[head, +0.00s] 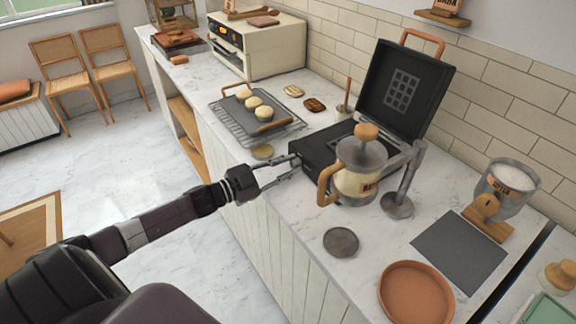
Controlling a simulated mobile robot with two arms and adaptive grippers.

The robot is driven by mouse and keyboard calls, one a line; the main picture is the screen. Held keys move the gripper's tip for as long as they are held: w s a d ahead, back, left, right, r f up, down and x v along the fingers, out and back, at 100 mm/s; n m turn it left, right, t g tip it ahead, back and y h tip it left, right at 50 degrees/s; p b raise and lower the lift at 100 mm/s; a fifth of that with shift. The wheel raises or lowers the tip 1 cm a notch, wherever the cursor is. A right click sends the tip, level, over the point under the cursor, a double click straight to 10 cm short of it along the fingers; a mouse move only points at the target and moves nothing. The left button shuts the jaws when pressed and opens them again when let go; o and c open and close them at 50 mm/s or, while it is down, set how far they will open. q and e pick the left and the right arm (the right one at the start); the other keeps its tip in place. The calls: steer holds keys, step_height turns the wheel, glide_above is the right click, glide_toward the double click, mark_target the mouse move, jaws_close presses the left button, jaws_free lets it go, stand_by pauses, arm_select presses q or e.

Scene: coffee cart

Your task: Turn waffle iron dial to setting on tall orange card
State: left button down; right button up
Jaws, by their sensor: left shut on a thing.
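The waffle iron (325,146) stands open on the counter, its black lid (401,88) raised. My left gripper (293,167) reaches in from the left, with its fingertips against the iron's front left side. It is shut on a small dark part there, which appears to be the dial; the fingers mostly hide it, so its setting cannot be read. A brown card (448,6) stands on a small wall shelf, cut off by the top edge; its lettering looks like "DARK". I cannot tell if it is the tall orange card. My right gripper is not in view.
A glass jug (361,172) with wooden handle stands close in front of the iron, beside a metal stand (398,205). A cooling rack (233,127) with a tray lies to the left. A grey disc (341,243) and a terracotta dish (416,293) lie nearer.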

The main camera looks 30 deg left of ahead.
arm_select(q)
steer(key=m, duration=0.4)
steer(key=shift+d+m+b, duration=0.1)
steer(key=shift+m+b, duration=0.45)
steer(key=shift+m, duration=1.05)
steer(key=c, duration=1.7)
jaws_free()
steer(key=shift+y, duration=0.3)
